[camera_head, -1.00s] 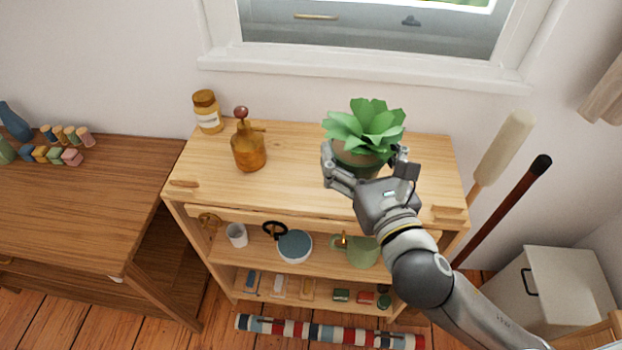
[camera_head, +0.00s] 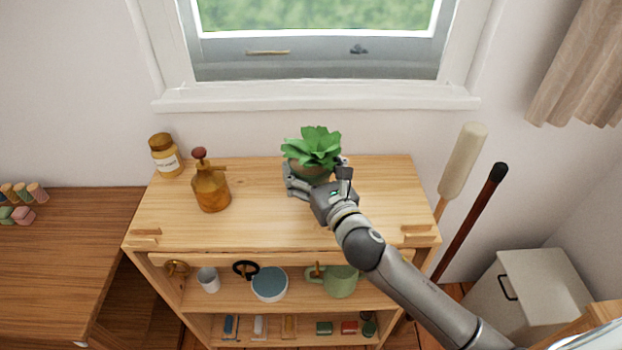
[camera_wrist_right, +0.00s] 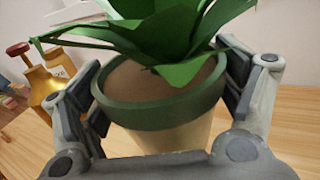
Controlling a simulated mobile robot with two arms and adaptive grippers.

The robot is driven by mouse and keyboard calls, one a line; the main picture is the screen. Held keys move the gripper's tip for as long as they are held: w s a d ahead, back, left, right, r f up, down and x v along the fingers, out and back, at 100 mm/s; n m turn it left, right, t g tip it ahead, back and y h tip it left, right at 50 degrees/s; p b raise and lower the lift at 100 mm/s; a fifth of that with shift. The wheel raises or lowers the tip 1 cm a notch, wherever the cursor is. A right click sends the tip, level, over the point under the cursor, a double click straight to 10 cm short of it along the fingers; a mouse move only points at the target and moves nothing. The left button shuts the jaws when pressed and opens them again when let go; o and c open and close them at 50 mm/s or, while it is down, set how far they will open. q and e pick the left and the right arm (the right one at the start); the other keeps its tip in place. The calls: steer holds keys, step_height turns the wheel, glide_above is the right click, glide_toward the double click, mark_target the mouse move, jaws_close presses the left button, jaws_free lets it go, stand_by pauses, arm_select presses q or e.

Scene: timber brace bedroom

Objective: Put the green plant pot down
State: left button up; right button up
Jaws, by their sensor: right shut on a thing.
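The green plant pot (camera_head: 311,172) holds a leafy green plant and is upright over the top of the wooden shelf unit (camera_head: 255,228). In the right wrist view the pot (camera_wrist_right: 165,110) has a dark green rim, a paler lower body and brown soil. My right gripper (camera_head: 316,184) is shut on the pot, with one finger on each side of the rim. The pot's underside is hidden, so I cannot tell whether it touches the shelf top. My left gripper is not in view.
An amber spray bottle (camera_head: 211,188) and a labelled jar (camera_head: 165,156) stand on the shelf top's left. The shelf top's right part is clear. A window sill (camera_head: 320,103) is behind. Lower shelves hold a green watering can (camera_head: 341,281) and small items.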

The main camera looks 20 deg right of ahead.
steer(key=shift+w+f, duration=0.1)
steer(key=shift+w, duration=0.1)
step_height(320, 180, down, 3)
steer(key=shift+w+f+b, duration=0.1)
steer(key=shift+b, duration=0.2)
steer(key=shift+f, duration=0.1)
steer(key=shift+f, duration=0.1)
steer(key=o, duration=1.4)
steer(key=shift+f, duration=0.15)
steer(key=shift+o, duration=0.2)
